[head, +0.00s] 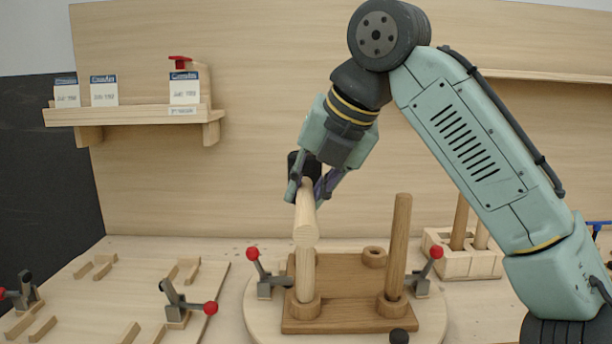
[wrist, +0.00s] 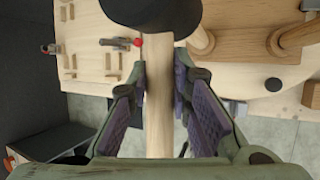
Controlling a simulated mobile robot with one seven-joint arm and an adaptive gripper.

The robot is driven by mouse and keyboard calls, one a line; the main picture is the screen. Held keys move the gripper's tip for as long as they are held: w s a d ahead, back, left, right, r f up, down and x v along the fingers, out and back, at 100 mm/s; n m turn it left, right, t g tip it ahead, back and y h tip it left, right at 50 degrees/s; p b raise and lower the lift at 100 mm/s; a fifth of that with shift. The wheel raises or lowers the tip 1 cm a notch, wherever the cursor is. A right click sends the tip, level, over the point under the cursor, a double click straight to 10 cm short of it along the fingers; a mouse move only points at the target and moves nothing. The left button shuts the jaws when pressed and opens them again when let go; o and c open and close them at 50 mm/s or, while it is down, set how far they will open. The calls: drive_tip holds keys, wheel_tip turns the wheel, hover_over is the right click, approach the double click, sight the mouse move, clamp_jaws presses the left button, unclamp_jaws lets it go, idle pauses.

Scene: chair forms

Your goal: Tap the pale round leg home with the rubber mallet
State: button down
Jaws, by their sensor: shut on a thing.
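My gripper (head: 318,188) is shut on the pale handle (head: 305,218) of the rubber mallet, above the board. The handle's round end faces the head camera. The black mallet head (head: 298,163) shows partly behind my gripper; in the wrist view the black head (wrist: 150,12) is at the top, with the handle (wrist: 159,110) between my fingers. The pale round leg (head: 305,268) stands upright in the front-left socket of the brown board (head: 345,285). Its top is hidden behind the handle, so I cannot tell whether they touch or how deep the leg sits.
A darker round leg (head: 398,245) stands in the front-right socket. Red-knobbed clamps (head: 265,275) (head: 425,275) flank the board on a round base (head: 432,318). A leg rack (head: 482,262) stands at the right. A shelf (head: 135,115) is on the back wall.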

drive_tip(key=shift+s+f, duration=0.2)
drive_tip(key=shift+f, duration=0.7)
wheel_tip(320, 180, up, 5)
drive_tip(key=p, duration=0.3)
drive_tip(key=shift+w+f, duration=0.1)
drive_tip(key=shift+f, duration=0.1)
drive_tip(key=shift+w, duration=0.1)
wheel_tip(320, 180, up, 5)
